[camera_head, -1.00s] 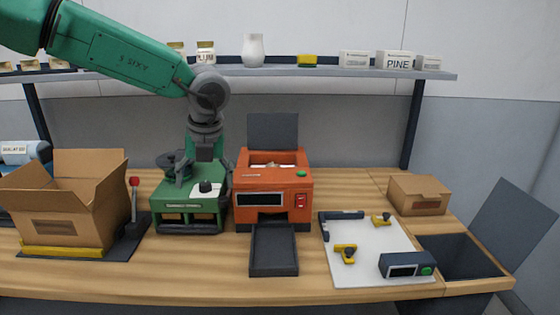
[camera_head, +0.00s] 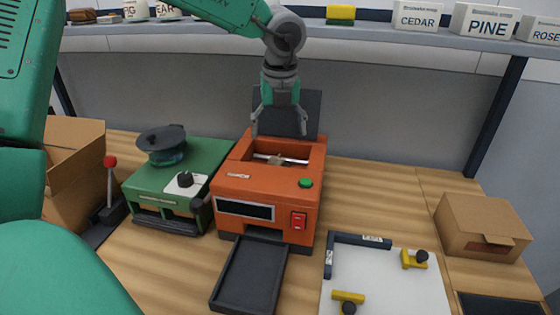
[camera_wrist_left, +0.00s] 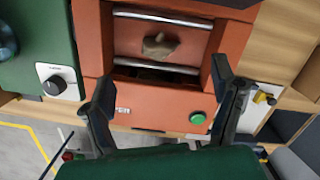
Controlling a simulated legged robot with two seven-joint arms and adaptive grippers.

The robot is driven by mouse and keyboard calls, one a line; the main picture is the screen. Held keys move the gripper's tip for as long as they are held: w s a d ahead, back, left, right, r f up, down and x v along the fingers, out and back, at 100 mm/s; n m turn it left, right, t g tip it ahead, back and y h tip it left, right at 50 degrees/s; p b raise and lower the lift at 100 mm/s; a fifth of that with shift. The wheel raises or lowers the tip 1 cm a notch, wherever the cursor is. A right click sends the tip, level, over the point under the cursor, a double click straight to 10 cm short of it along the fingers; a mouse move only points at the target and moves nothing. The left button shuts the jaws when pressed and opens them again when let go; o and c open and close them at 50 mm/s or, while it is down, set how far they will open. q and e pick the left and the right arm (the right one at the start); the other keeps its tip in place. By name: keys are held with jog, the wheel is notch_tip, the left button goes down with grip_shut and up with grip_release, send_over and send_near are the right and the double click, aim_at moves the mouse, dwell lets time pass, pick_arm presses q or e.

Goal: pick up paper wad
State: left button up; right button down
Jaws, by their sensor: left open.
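The paper wad (camera_wrist_left: 158,46) is a small crumpled beige lump inside the open top of the orange machine (camera_head: 230,187), between two metal rollers. In the head view the wad (camera_head: 274,159) shows small within the opening. My left gripper (camera_head: 280,128) points down above the back of the machine, with its fingers spread and nothing between them. In the left wrist view the fingers (camera_wrist_left: 164,82) stand apart, with the wad beyond their tips and between their lines. My right gripper is in neither view.
The machine's raised dark lid (camera_head: 313,108) stands behind my gripper. A green machine (camera_head: 150,186) sits close on the left, with an open cardboard box (camera_head: 77,150) beyond it. A dark tray (camera_head: 250,278) lies in front. A shelf (camera_head: 400,38) runs above at the back.

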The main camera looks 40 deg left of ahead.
aim_at(279, 157)
pick_arm(q)
jog(key=f, duration=0.2)
jog(key=d+f, duration=0.1)
jog(key=shift+w, duration=0.25)
jog(key=a+f, duration=0.1)
jog(key=f, duration=0.2)
jog(key=a+f, duration=0.1)
jog(key=f, duration=0.1)
jog(key=shift+w+a+f, duration=0.1)
jog(key=shift+a+f, duration=0.15)
jog(key=shift+a, duration=0.05)
jog(key=shift+d+r, duration=0.15)
jog(key=shift+d, duration=0.1)
jog(key=shift+d+r, duration=0.15)
jog(key=shift+d, duration=0.25)
jog(key=c, duration=0.8)
jog(key=shift+a, duration=0.1)
